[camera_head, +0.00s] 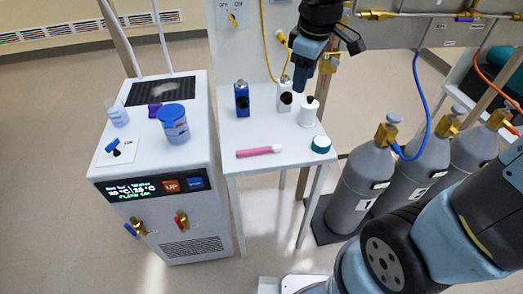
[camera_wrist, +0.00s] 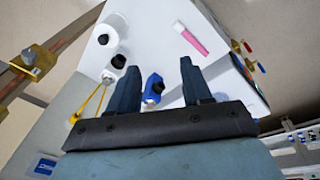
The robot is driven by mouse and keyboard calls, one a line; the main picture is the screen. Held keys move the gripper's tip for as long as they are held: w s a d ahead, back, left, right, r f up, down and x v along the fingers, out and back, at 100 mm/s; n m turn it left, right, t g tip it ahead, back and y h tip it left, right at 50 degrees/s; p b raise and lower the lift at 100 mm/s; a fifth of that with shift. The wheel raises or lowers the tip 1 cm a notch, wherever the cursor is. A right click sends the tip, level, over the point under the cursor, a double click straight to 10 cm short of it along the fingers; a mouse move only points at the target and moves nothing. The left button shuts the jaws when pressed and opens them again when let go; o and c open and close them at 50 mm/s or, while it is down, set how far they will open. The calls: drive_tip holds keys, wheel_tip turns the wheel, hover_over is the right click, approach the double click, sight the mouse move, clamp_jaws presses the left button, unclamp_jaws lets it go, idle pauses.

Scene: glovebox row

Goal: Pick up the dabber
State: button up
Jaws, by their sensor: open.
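A pink stick with a paler end (camera_head: 259,152), which looks like the dabber, lies flat near the front of the small white table (camera_head: 236,133). The pink stick also shows in the wrist view (camera_wrist: 190,38), beyond my fingertips. My gripper (camera_head: 300,88) points down over the back right of the table, above the white bottles. In the wrist view my gripper (camera_wrist: 157,68) has its two fingers wide apart with nothing held. The stick is apart from the fingers and fully uncovered.
A blue bottle (camera_head: 242,100), a white bottle (camera_head: 285,98) and a white round bottle (camera_head: 307,114) stand at the table's back. A teal-sided disc (camera_head: 321,145) is at the right edge. A white chiller (camera_head: 160,195) stands left; grey gas cylinders (camera_head: 362,185) stand right.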

drive_tip(key=a+f+n+g, duration=0.2)
drive_tip(key=a+f+n, duration=0.7)
drive_tip(key=a, duration=0.4)
drive_tip(key=m, duration=0.1)
hover_over(250, 150)
drive_tip(key=shift+h, duration=0.3)
drive_tip(key=f, duration=0.9)
drive_tip(key=shift+w+f, duration=0.3)
drive_tip(key=shift+w, duration=0.05)
drive_tip(key=shift+s+f, duration=0.2)
drive_tip(key=shift+f, duration=1.15)
drive_tip(key=shift+s+f, duration=0.15)
drive_tip(key=shift+f, duration=1.2)
clamp_jaws()
